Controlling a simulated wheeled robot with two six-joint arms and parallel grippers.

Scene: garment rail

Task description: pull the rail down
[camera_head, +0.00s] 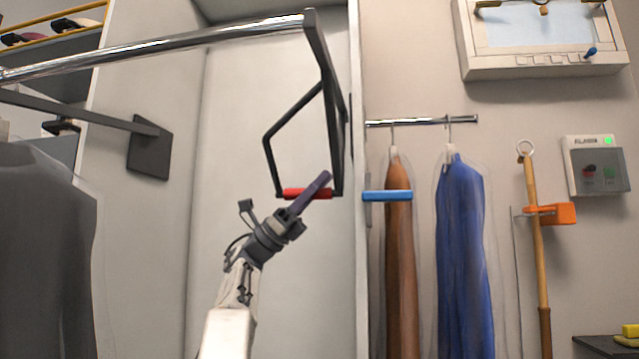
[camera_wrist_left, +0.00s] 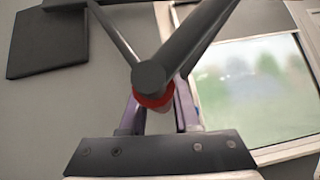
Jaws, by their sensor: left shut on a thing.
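The chrome rail (camera_head: 160,49) runs across the upper left of the head view, at the top of a dark pull-down frame (camera_head: 322,70). A red grip (camera_head: 288,193) crosses the lower end of that frame. My left gripper (camera_head: 309,191) reaches up from below and is shut on the red grip. In the left wrist view the red grip (camera_wrist_left: 152,99) lies between the purple fingers (camera_wrist_left: 160,108), partly hidden by the dark end of the frame. My right gripper is in neither view.
A blue handle (camera_head: 387,196) sits right of the wardrobe panel (camera_head: 358,250). Brown (camera_head: 399,250) and blue (camera_head: 462,250) garments hang from a short rail (camera_head: 420,122). A pole (camera_head: 538,250) stands in an orange clip (camera_head: 556,214). A dark covered garment (camera_head: 45,260) is at left.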

